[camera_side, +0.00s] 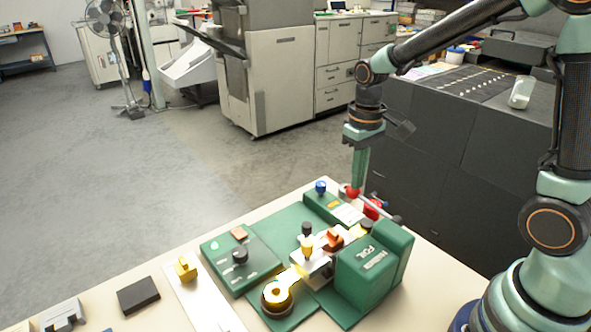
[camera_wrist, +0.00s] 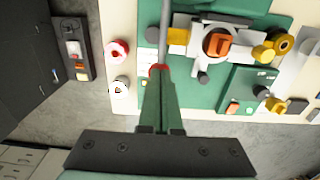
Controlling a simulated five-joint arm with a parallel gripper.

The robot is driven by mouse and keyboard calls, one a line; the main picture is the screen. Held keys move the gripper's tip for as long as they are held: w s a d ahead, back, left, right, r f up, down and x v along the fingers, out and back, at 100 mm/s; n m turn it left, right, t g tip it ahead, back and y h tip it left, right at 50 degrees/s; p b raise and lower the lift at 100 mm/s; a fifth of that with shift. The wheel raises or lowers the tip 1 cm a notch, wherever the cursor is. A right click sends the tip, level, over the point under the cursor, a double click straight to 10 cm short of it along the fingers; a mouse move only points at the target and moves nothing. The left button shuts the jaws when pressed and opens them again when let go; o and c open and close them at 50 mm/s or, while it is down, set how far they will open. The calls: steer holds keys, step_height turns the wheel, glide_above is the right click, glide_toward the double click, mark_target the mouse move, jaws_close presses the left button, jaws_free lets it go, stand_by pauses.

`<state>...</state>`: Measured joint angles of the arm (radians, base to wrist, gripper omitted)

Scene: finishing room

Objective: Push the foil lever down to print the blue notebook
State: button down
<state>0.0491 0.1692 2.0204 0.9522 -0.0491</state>
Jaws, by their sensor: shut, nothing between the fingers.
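The green foil press (camera_side: 365,270), marked FOIL, stands on the table; its green base also shows in the wrist view (camera_wrist: 195,90). Its lever is a grey rod (camera_side: 382,211) with a red ball knob (camera_side: 350,192) at its end. In the wrist view the rod (camera_wrist: 165,28) runs up from the red knob (camera_wrist: 158,70). My gripper (camera_side: 357,184) is shut and empty, pointing down with its tips at the knob; in the wrist view the tips (camera_wrist: 157,80) lie just below it. I cannot tell whether they touch. I cannot make out a blue notebook.
An orange block (camera_side: 333,240) and a gold roll (camera_side: 278,297) sit on the press. A green panel with a black knob (camera_side: 240,256) is at its left. A dark block (camera_side: 138,295) lies farther left. A pink ring (camera_wrist: 117,50) and dark box (camera_wrist: 72,50) are nearby.

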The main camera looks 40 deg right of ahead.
steer(key=shift+f, duration=0.15)
steer(key=shift+s+f, duration=0.2)
steer(key=shift+f, duration=1.4)
stand_by(0.3)
step_height(320, 180, up, 11)
steer(key=shift+s, duration=0.15)
stand_by(1.4)
steer(key=shift+r, duration=0.1)
steer(key=shift+r, duration=2)
